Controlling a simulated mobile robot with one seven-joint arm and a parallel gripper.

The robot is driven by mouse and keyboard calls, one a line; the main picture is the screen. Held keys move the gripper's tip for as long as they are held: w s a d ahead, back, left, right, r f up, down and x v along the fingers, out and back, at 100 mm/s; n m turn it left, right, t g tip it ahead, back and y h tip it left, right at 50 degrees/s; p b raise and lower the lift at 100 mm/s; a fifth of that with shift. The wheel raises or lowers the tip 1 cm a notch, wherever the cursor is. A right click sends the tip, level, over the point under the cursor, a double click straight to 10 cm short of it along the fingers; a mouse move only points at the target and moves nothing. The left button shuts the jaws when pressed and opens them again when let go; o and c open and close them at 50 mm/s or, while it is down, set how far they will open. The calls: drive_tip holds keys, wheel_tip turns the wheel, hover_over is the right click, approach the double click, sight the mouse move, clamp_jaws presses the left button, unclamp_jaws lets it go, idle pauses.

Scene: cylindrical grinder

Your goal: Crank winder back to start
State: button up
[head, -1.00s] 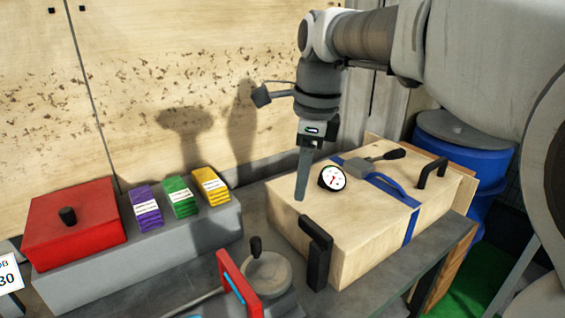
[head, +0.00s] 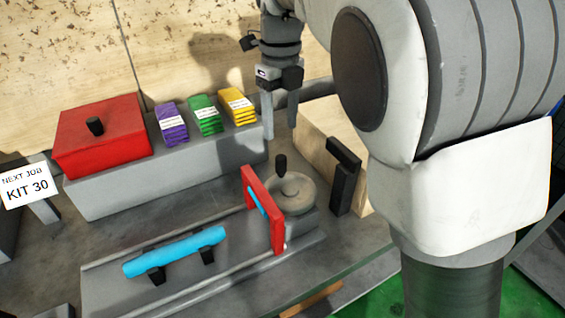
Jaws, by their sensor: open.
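The winder is a round grey handwheel (head: 294,192) with an upright dark crank knob (head: 281,166). It sits at the right end of the grey machine bed (head: 110,288), beside a red upright plate (head: 262,208). The knob stands on the wheel's far left side. My gripper (head: 280,130) is open and empty, pointing down behind and above the knob, apart from it. A light blue cylinder (head: 175,251) lies on black supports on the bed, left of the red plate.
A grey block (head: 105,190) holds a red lidded box (head: 100,140) and purple (head: 172,125), green (head: 206,116) and yellow packs (head: 238,107). A wooden box with a black handle (head: 345,178) stands right of the wheel, partly hidden by my arm. A "KIT 30" sign (head: 27,186) is at left.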

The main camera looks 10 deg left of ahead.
sight(281, 157)
wheel_tip(281, 157, down, 11)
drive_tip(key=b, duration=0.2)
drive_tip(key=shift+b, duration=0.35)
clamp_jaws()
